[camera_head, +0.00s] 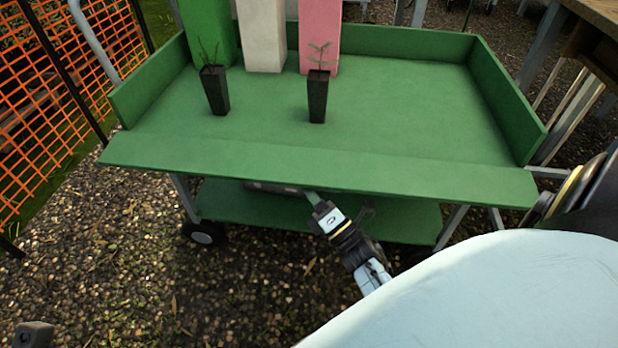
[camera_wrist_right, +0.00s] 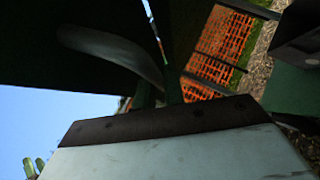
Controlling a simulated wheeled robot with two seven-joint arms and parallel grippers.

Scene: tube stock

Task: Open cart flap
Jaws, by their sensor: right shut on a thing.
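The green cart flap (camera_head: 320,168) is a long strip along the near side of the cart's top tray. It leans outward and looks nearly level with the tray floor (camera_head: 400,110). My right gripper (camera_head: 318,200) reaches up from below to the middle of the flap's near edge and is shut on it; the fingertips are partly hidden under the edge. In the right wrist view a dark surface fills the upper left, with a curved grey piece (camera_wrist_right: 112,50) I cannot identify. A dark part (camera_head: 33,335) at the lower left corner may be my left gripper; its jaws are not visible.
Two black pots with seedlings, the left one (camera_head: 215,90) and the right one (camera_head: 317,95), stand on the tray. Green, white and pink blocks (camera_head: 262,35) stand behind. A lower shelf (camera_head: 250,205) lies beneath. Orange fencing (camera_head: 50,90) borders the left; gravel is open in front.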

